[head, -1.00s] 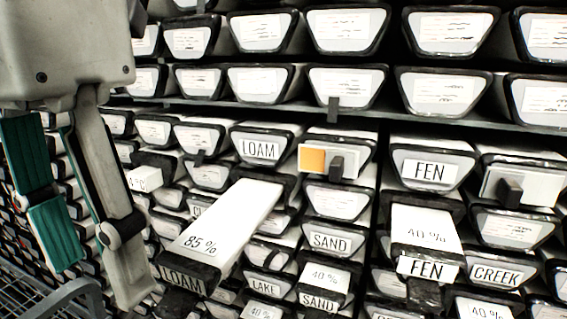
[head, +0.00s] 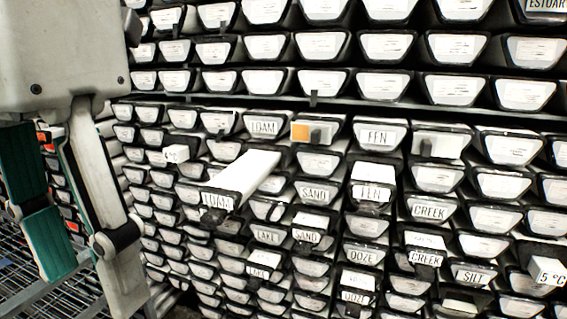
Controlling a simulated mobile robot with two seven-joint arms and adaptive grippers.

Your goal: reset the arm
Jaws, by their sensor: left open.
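My left gripper (head: 88,245) hangs down at the left of the head view, with its green-padded finger and its grey finger spread apart. Nothing shows between the fingers. It is in front of the rack of core liners, left of a liner labelled LOAM (head: 232,182) that sticks far out of the rack with its white top showing. Another LOAM liner (head: 263,127) sits flush higher up. My right gripper is out of view.
The rack fills the view with rows of labelled liners. A FEN liner (head: 372,192), a CREEK liner (head: 426,257) and a 5 °C liner (head: 548,278) stick out. A wire mesh surface (head: 25,270) is at the lower left.

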